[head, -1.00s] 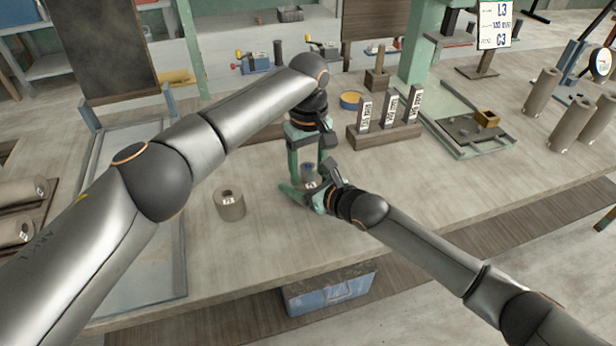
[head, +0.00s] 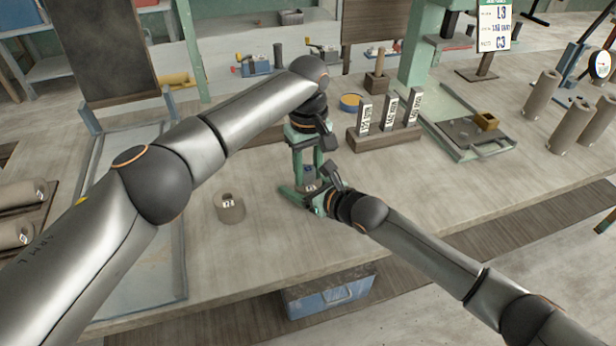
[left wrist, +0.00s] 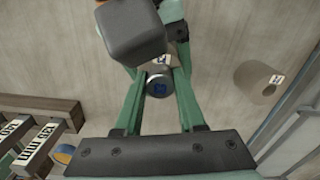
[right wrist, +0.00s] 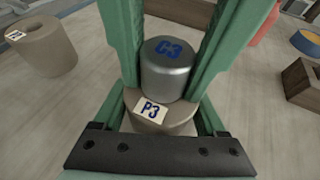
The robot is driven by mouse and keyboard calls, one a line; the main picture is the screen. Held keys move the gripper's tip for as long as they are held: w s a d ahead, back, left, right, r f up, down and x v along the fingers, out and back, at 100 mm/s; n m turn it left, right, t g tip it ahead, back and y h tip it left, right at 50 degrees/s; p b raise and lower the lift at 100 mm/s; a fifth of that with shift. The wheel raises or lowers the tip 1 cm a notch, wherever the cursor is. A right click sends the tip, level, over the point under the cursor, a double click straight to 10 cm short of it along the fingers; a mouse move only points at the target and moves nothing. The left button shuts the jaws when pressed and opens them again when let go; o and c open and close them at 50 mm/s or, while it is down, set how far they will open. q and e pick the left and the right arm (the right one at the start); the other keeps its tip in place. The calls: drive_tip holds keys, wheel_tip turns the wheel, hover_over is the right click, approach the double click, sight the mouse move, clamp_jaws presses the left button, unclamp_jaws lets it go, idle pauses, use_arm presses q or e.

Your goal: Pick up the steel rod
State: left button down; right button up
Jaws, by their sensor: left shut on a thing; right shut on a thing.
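The steel rod (right wrist: 168,75) is a short grey cylinder with a blue C3 on its top. It stands upright, its lower part hidden by a clay piece (right wrist: 150,122) labelled P3; how deep it sits cannot be seen. My left gripper (head: 308,168) reaches down from above and is shut on the rod, one finger on each side. The rod's top also shows between its fingers in the left wrist view (left wrist: 158,86). My right gripper (head: 311,193) is low at the table and shut on the clay piece P3, around its sides.
A hollow clay piece (head: 230,208) stands left on the table (head: 262,262). A wooden block with labelled upright bars (head: 384,141) stands right of the left gripper, near a yellow-blue bowl (head: 351,102). A tray (head: 458,143) and tall clay cylinders (head: 571,128) stand farther right.

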use_arm(q)
wheel_tip(320, 180, up, 10)
drive_tip(key=shift+r, duration=0.1)
use_arm(e)
drive_tip(key=o, duration=1.6)
